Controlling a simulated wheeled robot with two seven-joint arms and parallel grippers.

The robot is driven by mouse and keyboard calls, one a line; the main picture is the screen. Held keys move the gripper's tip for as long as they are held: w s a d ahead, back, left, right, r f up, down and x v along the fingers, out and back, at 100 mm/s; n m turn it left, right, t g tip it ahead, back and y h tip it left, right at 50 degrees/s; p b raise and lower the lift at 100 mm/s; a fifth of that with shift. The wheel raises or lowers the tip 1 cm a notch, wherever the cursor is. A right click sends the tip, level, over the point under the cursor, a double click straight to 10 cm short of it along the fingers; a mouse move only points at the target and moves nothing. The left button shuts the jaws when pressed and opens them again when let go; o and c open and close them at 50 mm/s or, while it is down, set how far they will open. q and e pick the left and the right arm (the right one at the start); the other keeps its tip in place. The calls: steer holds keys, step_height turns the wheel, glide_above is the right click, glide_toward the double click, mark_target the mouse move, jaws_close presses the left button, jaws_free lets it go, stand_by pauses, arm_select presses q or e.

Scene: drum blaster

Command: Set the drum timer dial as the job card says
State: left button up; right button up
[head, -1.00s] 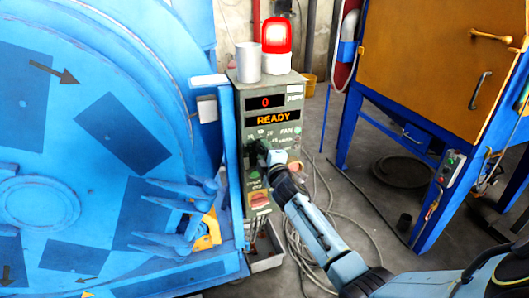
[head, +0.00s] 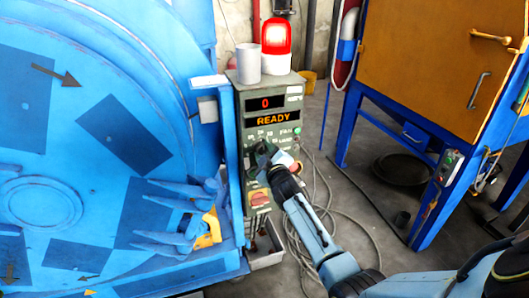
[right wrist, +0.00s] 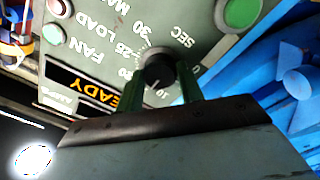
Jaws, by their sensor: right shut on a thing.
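The grey-green control box (head: 286,91) stands beside the blue drum machine. Its display (head: 267,119) reads READY, with a red 0 above. My right gripper (head: 261,157) is at the front panel and covers the dial in the head view. In the right wrist view, the black timer dial (right wrist: 158,66) sits between the two dark green fingers of my right gripper (right wrist: 160,88), which is shut on it. Printed numbers including 20, 25 and 30, and SEC, surround the dial. I cannot tell its exact setting. My left gripper is out of view.
The blue drum door (head: 90,150) is close on the left. A lit red beacon (head: 276,36) and a grey cylinder (head: 248,63) stand on the box. A green button (right wrist: 240,12) is near the dial. Cables (head: 325,200) lie on the floor.

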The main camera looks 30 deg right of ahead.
stand_by(0.3)
steer(key=o, duration=1)
steer(key=shift+s, duration=0.25)
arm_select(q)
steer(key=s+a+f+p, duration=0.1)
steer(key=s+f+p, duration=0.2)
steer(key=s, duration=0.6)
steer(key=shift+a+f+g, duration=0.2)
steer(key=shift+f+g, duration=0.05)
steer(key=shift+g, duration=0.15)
arm_select(e)
steer(key=v, duration=1.3)
